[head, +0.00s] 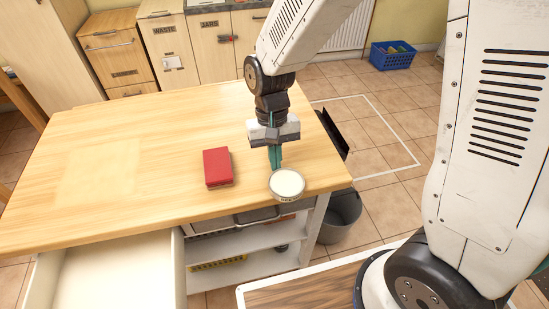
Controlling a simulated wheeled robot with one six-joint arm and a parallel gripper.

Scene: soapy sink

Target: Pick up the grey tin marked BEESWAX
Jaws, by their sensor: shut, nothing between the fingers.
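A round tin (287,185) with a pale top and a grey side stands upright near the front right corner of the wooden table. There is small dark marking on its side, too small to read. My gripper (275,164) points down with its teal fingers shut and nothing between them. The fingertips are just behind the tin in the picture, close to its far rim. I cannot tell whether they touch it.
A red block-like object (217,168) lies left of the tin on the table (130,150). The table's left side is clear. An open drawer (115,272) juts out at front left. A grey bucket (341,215) stands on the floor right of the table.

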